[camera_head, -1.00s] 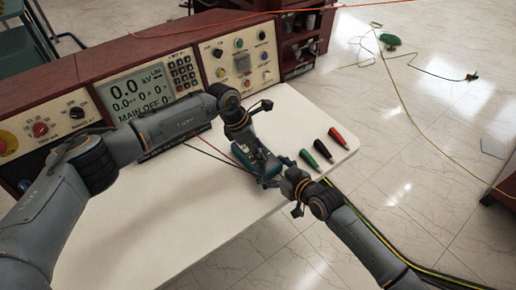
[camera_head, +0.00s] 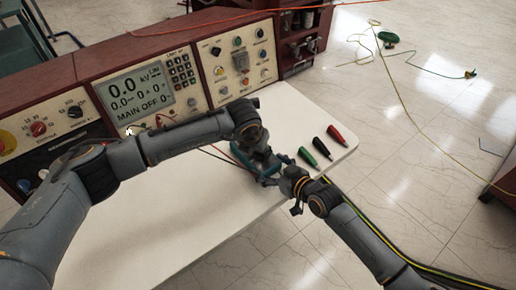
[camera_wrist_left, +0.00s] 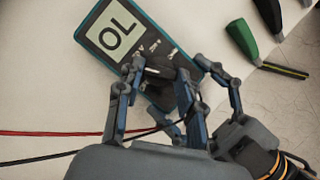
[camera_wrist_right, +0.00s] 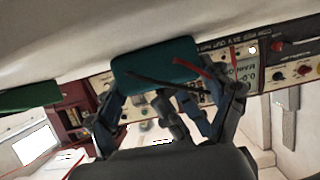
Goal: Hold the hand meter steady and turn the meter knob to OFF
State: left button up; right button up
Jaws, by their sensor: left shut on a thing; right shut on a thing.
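The hand meter (camera_wrist_left: 130,38) is a teal-edged dark unit whose screen reads "OL" in the left wrist view. It lies on the white table, and in the head view it is partly hidden (camera_head: 240,156) under my left arm. My left gripper (camera_wrist_left: 160,88) is over the meter's face, its fingers shut around the dark knob (camera_wrist_left: 158,68), which they mostly cover. My right gripper (camera_head: 283,178) is shut on the meter's near end. The right wrist view shows the teal end of the meter (camera_wrist_right: 155,65) between its fingers. The knob's pointer and markings cannot be read.
Green (camera_head: 307,157), black (camera_head: 321,147) and red (camera_head: 337,134) clamps lie at the table's right end. A control console (camera_head: 150,80) stands along the back. Red and black leads (camera_wrist_left: 60,134) run from the meter. The front-left of the table (camera_head: 150,220) is clear.

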pick_arm(q)
jog(key=n, duration=0.2)
jog(key=n+y, duration=0.1)
jog(key=n, duration=0.1)
jog(key=n+y, duration=0.1)
jog(key=n, duration=0.1)
jog(key=shift+d, duration=0.3)
pick_arm(e)
jog(key=shift+s+f, duration=0.1)
jog(key=shift+f, duration=0.1)
pick_arm(q)
jog(key=n+y, duration=0.1)
jog(key=n, duration=0.2)
jog(key=n+y, duration=0.1)
jog(key=n, duration=0.2)
jog(key=shift+w+d+n+g+y, duration=0.1)
jog(key=shift+d+n+g+y, duration=0.1)
jog(key=shift+n+g+y, duration=0.15)
jog(key=o, duration=1.2)
jog(key=shift+c, duration=0.2)
jog(key=shift+r, duration=0.1)
jog(key=v, duration=1.2)
